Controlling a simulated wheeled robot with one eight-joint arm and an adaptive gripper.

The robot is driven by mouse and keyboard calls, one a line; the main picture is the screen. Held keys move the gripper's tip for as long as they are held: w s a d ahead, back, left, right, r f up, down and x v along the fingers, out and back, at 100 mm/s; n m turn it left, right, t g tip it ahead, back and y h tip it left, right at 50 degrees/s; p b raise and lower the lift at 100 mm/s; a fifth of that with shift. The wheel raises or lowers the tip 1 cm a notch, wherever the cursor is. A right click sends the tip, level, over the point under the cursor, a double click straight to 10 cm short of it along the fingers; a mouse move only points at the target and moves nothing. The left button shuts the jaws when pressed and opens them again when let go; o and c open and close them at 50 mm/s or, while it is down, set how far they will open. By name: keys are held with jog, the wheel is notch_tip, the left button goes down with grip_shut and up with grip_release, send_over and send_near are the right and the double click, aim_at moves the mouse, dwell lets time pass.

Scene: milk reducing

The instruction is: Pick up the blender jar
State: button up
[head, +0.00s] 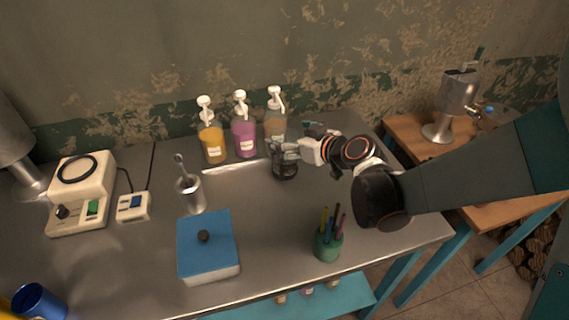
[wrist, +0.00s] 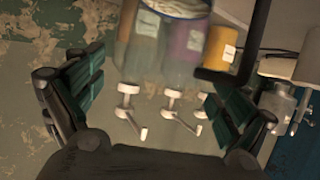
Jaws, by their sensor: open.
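The blender jar (head: 285,172) appears to be the small dark, glassy vessel near the back of the grey counter, partly covered by my gripper (head: 302,146). In the wrist view, a clear jar (wrist: 178,10) with a pale rim shows blurred at the top edge, cut off by the frame. A black handle (wrist: 228,76) shows beside it. My gripper (wrist: 155,95) has its two green-padded fingers spread wide, with nothing clamped between them. The jar lies beyond the gap between the fingers. I cannot tell whether a finger touches it.
A metal cup (head: 191,195), a blue-lidded box (head: 207,245) and a green pen cup (head: 327,247) stand nearer. A white appliance (head: 80,190) is left. Counter (head: 265,215) is clear between them.

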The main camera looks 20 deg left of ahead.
jog(key=shift+x, duration=1)
jog(key=shift+s+r, duration=0.1)
jog(key=c, duration=2)
jog(key=shift+r, duration=0.15)
